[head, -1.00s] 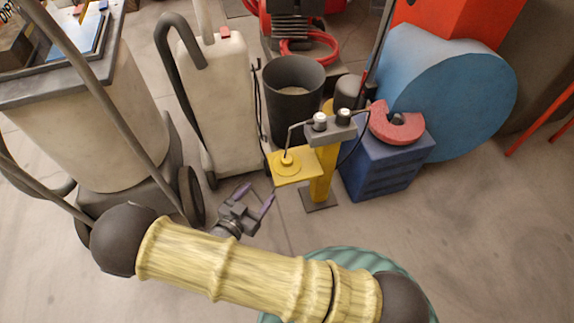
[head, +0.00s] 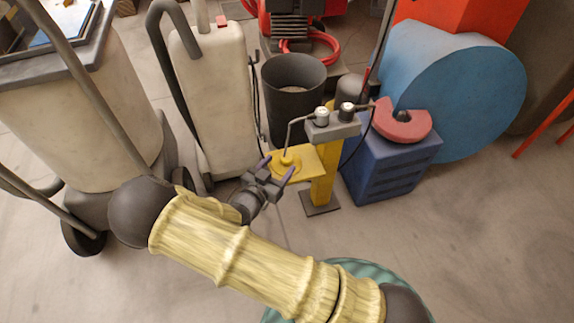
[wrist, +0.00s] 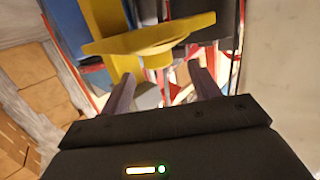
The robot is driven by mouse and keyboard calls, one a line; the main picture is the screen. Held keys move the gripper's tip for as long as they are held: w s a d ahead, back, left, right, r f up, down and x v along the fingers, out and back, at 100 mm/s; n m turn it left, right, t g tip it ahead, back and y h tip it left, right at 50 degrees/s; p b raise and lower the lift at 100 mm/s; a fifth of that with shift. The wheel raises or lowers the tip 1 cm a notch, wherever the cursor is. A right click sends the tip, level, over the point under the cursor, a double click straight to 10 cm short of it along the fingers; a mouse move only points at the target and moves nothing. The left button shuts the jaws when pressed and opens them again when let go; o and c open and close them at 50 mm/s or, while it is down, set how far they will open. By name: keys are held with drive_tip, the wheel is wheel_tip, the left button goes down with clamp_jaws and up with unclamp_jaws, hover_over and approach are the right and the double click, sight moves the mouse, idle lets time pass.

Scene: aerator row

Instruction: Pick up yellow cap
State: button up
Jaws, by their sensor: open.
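A small yellow round piece, apparently the yellow cap (head: 287,159), sits on a flat yellow plate (head: 307,164) on a yellow stand (head: 323,180). A thin bent rod meets it from the grey head above. My gripper (head: 278,166) is open and empty at the plate's front left edge, its purple fingers spread. In the wrist view the fingers (wrist: 164,86) point at the plate (wrist: 190,28), and a short yellow cylinder (wrist: 157,61), likely the cap, shows beyond and between the fingertips. I cannot tell whether they touch it.
A grey head (head: 333,126) with two knobs tops the stand. Behind it is a dark bin (head: 293,110). The floor at front right is clear.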

sight(284, 162)
drive_tip(key=shift+w, duration=0.1)
drive_tip(key=w+b, duration=0.1)
drive_tip(key=w+d+f+b, duration=0.1)
drive_tip(key=b, duration=0.1)
drive_tip(key=shift+d, duration=0.3)
drive_tip(key=shift+b+x, duration=0.7)
drive_tip(key=shift+x, duration=0.3)
drive_tip(key=shift+w+d+r, duration=0.1)
drive_tip(key=shift+w+r, duration=0.1)
drive_tip(key=shift+w, duration=0.05)
drive_tip(key=c, duration=1.1)
